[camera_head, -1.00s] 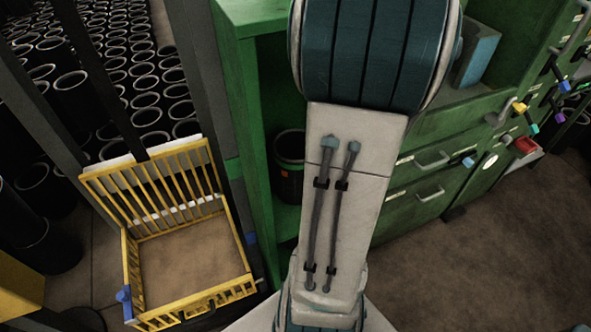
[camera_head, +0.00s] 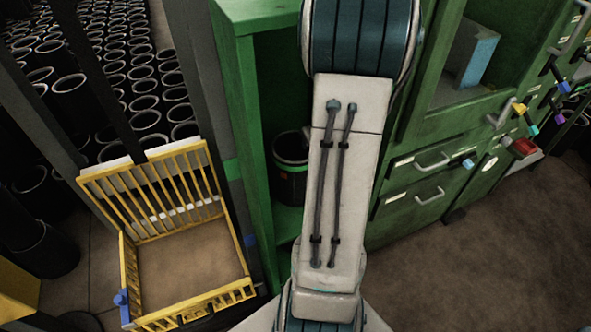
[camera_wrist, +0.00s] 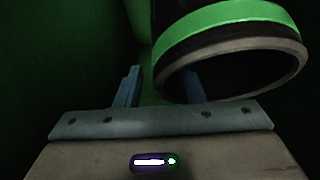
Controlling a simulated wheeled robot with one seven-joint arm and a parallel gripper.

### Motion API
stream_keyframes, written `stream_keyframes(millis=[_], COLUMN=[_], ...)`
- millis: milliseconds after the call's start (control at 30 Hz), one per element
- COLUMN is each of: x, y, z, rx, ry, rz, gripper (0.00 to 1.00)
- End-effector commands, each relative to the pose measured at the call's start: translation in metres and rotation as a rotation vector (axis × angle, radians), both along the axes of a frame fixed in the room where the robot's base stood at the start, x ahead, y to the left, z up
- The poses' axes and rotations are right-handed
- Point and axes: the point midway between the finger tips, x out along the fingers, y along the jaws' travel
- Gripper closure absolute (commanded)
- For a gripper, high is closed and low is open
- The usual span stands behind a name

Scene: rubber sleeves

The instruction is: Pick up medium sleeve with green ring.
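A black sleeve with a green ring (camera_head: 290,169) stands upright in the green shelf, left of my arm in the head view, partly covered by it. In the wrist view the black sleeve with its green band (camera_wrist: 228,32) fills the upper right, its open rim turned toward the camera. My gripper is hidden in the head view.
The green shelf (camera_head: 235,110) has a side wall close to the sleeve. An empty yellow crate (camera_head: 128,262) is at the lower left. Many black sleeves (camera_head: 110,75) stand behind it. Green drawers (camera_head: 425,175) are on the right, with clear brown floor (camera_head: 480,260) before them.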

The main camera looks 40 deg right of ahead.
Motion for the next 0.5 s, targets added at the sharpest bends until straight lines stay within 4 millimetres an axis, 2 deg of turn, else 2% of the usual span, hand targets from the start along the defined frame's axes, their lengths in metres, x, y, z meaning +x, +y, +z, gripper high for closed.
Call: stream_keyframes(millis=[33,167,500], x=[-0.0001,-0.0002,-0.0003], y=[-0.0001,-0.0001,-0.0007], z=[0.0002,0.0003,0.0005], rx=[0.0,0.0,-0.001], ry=[0.0,0.0,0.0], rz=[0.0,0.0,-0.002], gripper=[0.65,1.0,1.0])
